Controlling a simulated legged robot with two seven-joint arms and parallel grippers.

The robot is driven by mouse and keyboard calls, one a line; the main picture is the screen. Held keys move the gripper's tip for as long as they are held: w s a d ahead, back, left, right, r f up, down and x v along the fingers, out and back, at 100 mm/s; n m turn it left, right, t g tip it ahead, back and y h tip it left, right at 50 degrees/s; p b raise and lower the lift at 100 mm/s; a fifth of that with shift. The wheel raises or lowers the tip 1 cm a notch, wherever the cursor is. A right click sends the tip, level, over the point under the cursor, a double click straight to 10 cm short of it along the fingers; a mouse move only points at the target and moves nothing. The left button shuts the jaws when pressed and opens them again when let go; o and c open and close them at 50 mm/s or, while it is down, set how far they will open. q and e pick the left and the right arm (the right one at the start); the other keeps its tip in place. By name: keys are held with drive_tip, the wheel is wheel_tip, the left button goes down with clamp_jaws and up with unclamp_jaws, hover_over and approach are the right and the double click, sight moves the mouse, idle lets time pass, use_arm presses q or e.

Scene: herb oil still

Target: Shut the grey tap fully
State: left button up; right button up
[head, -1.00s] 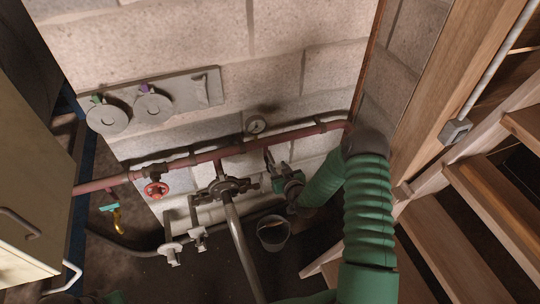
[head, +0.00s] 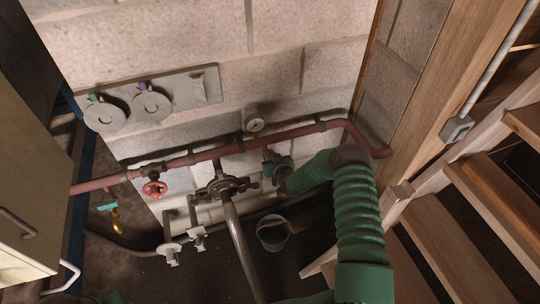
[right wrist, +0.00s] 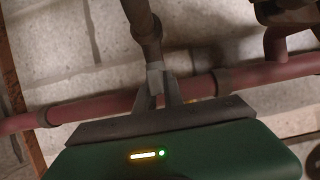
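The grey tap (right wrist: 154,78) shows in the right wrist view as a light grey handle end by a dark grey stem (right wrist: 145,28), in front of the red pipe (right wrist: 100,105). My right gripper (right wrist: 159,88) has its two fingers on either side of this handle, apparently pressed on it. In the head view my right gripper (head: 270,160) is just below the red pipe (head: 228,149), right of the large grey valve. The tap is mostly hidden there by the fingers, so its exact angle cannot be told.
A large grey valve (head: 222,188) with a pipe running down stands close left of my right gripper. A red handwheel (head: 154,188), a gauge (head: 255,124) and a bucket (head: 273,232) are nearby. Wooden stairs (head: 465,215) rise at right.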

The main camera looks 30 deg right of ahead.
clamp_jaws()
drive_tip(key=shift+m+h, duration=0.3)
drive_tip(key=shift+h, duration=0.3)
drive_tip(key=shift+m+g+h, duration=0.5)
drive_tip(key=shift+m+h, duration=0.6)
drive_tip(key=shift+m, duration=0.1)
drive_tip(key=m+g+h, duration=0.1)
drive_tip(key=m+h, duration=0.1)
drive_tip(key=shift+f+m+g+h+b, duration=0.1)
drive_tip(key=shift+m+g+h+b, duration=0.2)
drive_tip(key=shift+m+g+h, duration=0.1)
drive_tip(key=m+g+h+b, duration=0.2)
drive_tip(key=m+g+b, duration=0.1)
drive_tip(key=shift+d+m+h, duration=0.15)
drive_tip(key=shift+m+h, duration=0.15)
drive_tip(key=shift+s+m+g+h+b, duration=0.1)
drive_tip(key=shift+m+g+h+b, duration=0.2)
drive_tip(key=shift+m+g+b, duration=0.55)
drive_tip(key=shift+r, duration=0.2)
